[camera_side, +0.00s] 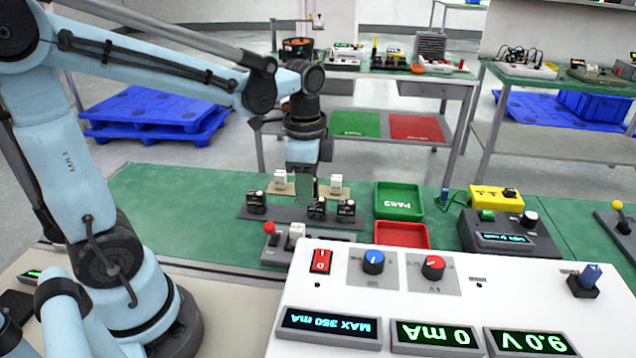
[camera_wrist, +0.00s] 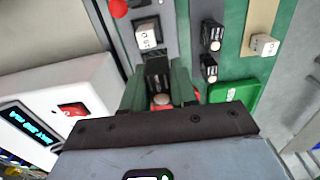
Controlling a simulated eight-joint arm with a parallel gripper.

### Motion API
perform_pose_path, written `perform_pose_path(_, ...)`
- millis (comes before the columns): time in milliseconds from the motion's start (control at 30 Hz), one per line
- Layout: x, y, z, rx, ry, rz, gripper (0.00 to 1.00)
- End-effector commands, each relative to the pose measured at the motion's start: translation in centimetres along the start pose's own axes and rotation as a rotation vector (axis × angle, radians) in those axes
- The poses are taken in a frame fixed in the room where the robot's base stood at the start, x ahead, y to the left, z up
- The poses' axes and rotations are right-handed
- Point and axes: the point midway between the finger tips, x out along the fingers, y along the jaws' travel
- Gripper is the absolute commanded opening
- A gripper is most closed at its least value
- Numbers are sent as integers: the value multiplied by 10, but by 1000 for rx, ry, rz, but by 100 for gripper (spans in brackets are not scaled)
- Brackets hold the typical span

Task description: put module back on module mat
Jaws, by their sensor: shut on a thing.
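My gripper (camera_side: 306,192) is shut on a black module (camera_wrist: 158,75), held between its green fingers in the wrist view. In the side view the held module is mostly hidden by a finger. The gripper is over the dark grey mat (camera_side: 283,216), which I take as the module mat. Several black modules stand on it: one at left (camera_side: 256,201) and two at right, a middle one (camera_side: 316,209) and an end one (camera_side: 346,209). Two of these show in the wrist view (camera_wrist: 212,36), right of the held one. I cannot tell the held module's exact height.
A tan mat (camera_side: 325,188) with white blocks (camera_side: 336,182) lies behind. In front is a grey fixture with a red knob (camera_side: 269,227) and white block (camera_side: 296,231). Green (camera_side: 400,200) and red (camera_side: 402,236) trays are to the right. A white instrument panel (camera_side: 330,290) is nearest.

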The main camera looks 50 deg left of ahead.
Motion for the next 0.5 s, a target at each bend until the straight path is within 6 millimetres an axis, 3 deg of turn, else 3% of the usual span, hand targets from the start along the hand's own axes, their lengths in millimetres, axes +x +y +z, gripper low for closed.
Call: perform_pose_path(500, 58, -80, 56, -3, 0, 0, 0)
